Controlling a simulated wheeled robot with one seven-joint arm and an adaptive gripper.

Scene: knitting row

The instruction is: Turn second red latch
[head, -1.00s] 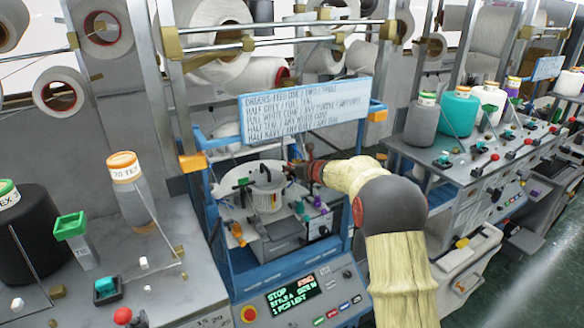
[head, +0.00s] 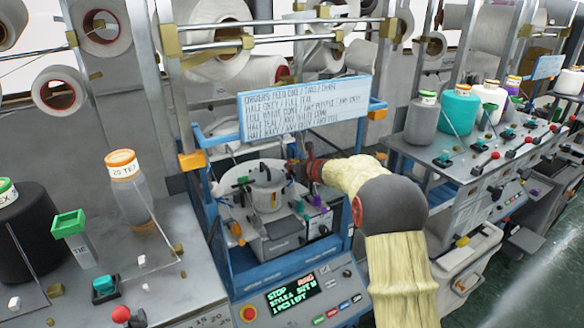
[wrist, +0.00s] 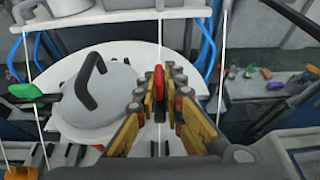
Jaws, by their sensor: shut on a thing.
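A small red latch (wrist: 158,80) stands upright between my fingertips in the wrist view. My gripper (wrist: 160,98) has yellow fingers with dark pads and is shut on that latch. The latch stands at the edge of a white round plate (wrist: 140,58). A grey round cover (wrist: 98,95) with a black handle (wrist: 90,78) lies on the plate, left of my fingers. In the head view my gripper (head: 296,170) reaches in from the right to the round knitting head (head: 267,190). There the latch is too small and hidden to make out.
Blue frame posts (head: 202,190) and a sign (head: 300,108) surround the knitting head. A green-tipped lever (wrist: 25,91) lies to the left in the wrist view. A control panel (head: 295,292) is below. Yarn cones (head: 458,112) stand on the machine to the right.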

